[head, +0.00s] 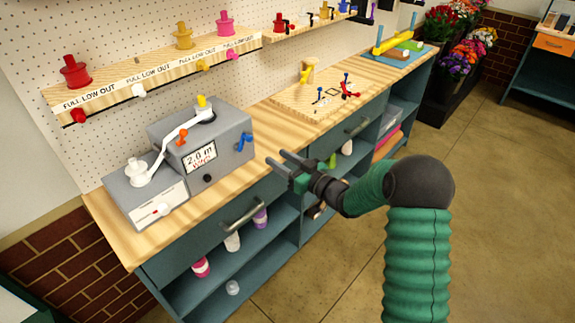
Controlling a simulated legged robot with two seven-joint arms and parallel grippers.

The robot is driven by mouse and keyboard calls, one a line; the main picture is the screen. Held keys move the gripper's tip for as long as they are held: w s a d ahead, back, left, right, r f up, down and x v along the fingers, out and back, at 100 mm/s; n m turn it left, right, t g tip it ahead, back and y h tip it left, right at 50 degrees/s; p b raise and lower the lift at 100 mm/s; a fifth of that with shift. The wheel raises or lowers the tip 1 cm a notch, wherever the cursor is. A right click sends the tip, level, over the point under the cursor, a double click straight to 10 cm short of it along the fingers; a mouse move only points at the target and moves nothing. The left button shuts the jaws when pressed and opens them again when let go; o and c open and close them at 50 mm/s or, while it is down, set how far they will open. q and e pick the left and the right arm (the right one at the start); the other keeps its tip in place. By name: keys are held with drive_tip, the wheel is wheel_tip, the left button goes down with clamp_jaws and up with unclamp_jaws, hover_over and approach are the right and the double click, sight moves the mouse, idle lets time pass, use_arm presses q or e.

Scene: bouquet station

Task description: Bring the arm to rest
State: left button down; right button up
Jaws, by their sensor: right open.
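My right arm (416,240) comes in from the bottom right, with a green ribbed sleeve and a dark rounded elbow. Its gripper (276,162) points left, over the front edge of the wooden bench (262,143). The two fingers are apart with nothing between them. The gripper looks clear of the grey machine to its left; its exact height above the bench is hard to tell. My left gripper is not in view.
A grey machine (228,150) with a display stands on the bench. A wooden board (300,97) with small parts lies farther back. Pegboard shelves (150,75) hold coloured spools. Drawer handles (243,213) stick out in front. Open floor (495,200) lies right; flowers (462,45) stand behind.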

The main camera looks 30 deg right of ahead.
drive_tip(key=v, duration=0.3)
idle(0.4)
drive_tip(key=s+a+f+m+g+h, duration=0.1)
drive_tip(key=s+a+f+g+h, duration=0.1)
drive_tip(key=s, duration=0.7)
drive_tip(key=s+a+f+m+g+h+p, duration=0.1)
drive_tip(key=s+a+f+g+h, duration=0.1)
drive_tip(key=s+a+f+g, duration=0.3)
drive_tip(key=s+a+f+g+h, duration=0.2)
drive_tip(key=s+g, duration=0.5)
drive_tip(key=s, duration=0.6)
drive_tip(key=shift+s+a+f+m+p, duration=0.35)
drive_tip(key=shift+a+f, duration=0.4)
drive_tip(key=shift+a, duration=0.25)
drive_tip(key=shift+a, duration=0.3)
